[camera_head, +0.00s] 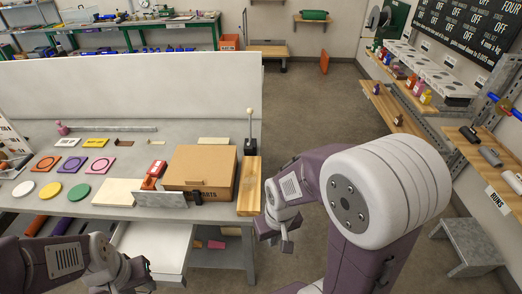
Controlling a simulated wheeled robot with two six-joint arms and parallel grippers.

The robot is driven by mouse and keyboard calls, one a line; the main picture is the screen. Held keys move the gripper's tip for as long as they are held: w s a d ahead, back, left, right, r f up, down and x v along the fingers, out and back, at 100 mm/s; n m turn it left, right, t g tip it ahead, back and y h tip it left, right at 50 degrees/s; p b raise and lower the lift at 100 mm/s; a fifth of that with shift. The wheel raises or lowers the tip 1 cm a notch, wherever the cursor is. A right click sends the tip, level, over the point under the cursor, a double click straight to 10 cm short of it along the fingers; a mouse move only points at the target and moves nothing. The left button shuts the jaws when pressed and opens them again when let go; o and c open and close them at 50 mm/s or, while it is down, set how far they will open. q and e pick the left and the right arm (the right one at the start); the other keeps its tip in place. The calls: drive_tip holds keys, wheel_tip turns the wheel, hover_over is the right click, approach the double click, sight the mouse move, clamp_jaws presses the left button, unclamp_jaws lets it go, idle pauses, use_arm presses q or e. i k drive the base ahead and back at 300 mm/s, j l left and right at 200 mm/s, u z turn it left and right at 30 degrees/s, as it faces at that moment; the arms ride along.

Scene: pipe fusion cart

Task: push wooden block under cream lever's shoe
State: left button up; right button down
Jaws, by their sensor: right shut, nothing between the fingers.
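A lever with a cream knob (250,117) stands upright on a dark base at the right end of the grey bench, and its shoe cannot be made out. A long wooden piece (249,186) lies along the bench's right edge, in front of the lever. I cannot tell whether it is the block or a fixed board. My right gripper (287,246) is shut and empty, pointing down off the bench's right side, apart from the wood and the lever. My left gripper (142,279) is low at the front left, and its fingers are too unclear to read.
A cardboard box (203,167) stands on the bench just left of the wooden piece. Coloured discs, square plates and a pale board (118,192) cover the bench's left half. An open drawer (153,247) juts out in front.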

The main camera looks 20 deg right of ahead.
sight(249, 201)
drive_tip(key=l+u, duration=0.25)
drive_tip(key=l, duration=0.25)
drive_tip(key=l+u, duration=0.2)
drive_tip(key=l, duration=0.3)
drive_tip(key=k+l+u, duration=0.25)
drive_tip(key=l, duration=0.2)
drive_tip(key=l+u, duration=0.25)
drive_tip(key=l, duration=0.25)
drive_tip(key=i+l+u, duration=0.3)
drive_tip(key=l, duration=0.2)
drive_tip(key=l+u, duration=0.3)
drive_tip(key=l, duration=0.2)
drive_tip(key=i+l+u, duration=0.1)
drive_tip(key=l+u, duration=0.15)
drive_tip(key=l, duration=0.3)
drive_tip(key=i+l+u, duration=0.25)
drive_tip(key=l, duration=0.15)
